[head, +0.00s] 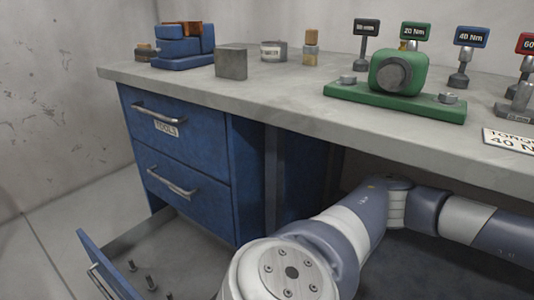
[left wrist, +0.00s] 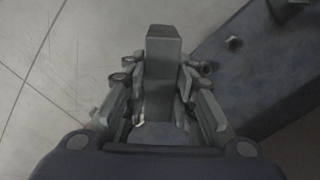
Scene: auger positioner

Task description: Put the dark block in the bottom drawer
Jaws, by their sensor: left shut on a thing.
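My left gripper (left wrist: 160,85) shows in the left wrist view, shut on a dark grey block (left wrist: 163,48). The block's far end sticks out past the fingertips, with pale floor behind it in the picture. The bottom drawer (head: 108,262) stands open at the lower left of the head view, with several bolts inside. What looks like its dark surface (left wrist: 262,72) shows right of the block in the left wrist view. Neither gripper shows in the head view.
The blue cabinet (head: 180,145) has two shut drawers above the open one. One of my arms crosses the lower right.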

